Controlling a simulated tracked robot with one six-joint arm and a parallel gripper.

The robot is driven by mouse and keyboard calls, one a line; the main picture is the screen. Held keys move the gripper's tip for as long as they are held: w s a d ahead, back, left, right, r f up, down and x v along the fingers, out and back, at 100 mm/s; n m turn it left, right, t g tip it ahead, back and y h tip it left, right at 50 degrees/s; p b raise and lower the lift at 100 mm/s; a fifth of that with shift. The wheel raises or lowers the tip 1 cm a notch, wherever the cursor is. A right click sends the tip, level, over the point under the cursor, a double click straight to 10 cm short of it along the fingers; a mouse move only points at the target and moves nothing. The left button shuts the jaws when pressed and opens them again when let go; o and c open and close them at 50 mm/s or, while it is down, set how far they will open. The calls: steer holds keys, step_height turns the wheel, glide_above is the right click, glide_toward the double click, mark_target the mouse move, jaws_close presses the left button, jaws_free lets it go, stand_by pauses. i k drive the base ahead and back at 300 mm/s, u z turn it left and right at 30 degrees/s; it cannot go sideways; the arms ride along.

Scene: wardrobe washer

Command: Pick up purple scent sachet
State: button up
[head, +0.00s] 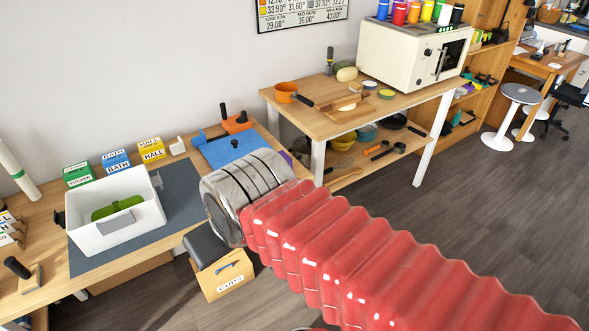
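A small purple patch (286,156) shows at the right end of the left bench, just behind my arm. It may be the purple scent sachet, but it is mostly hidden and I cannot be sure. My red ribbed arm with its silver wrist reaches in from the lower right, over the bench's right end. A dark grey block (205,243) below the wrist may be part of my gripper. No fingertips can be made out, and nothing held is visible.
A white bin (113,213) with a green item stands on a grey mat. Boxes marked KITCHEN (78,174), BATH (116,161) and HALL (151,149) line the wall. A blue board (231,147) lies right. A cardboard box (223,276) is below. Floor at right is open.

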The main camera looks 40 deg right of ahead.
mark_target(288, 160)
steer(key=z, duration=0.3)
steer(key=i, duration=0.95)
steer(key=z, duration=0.05)
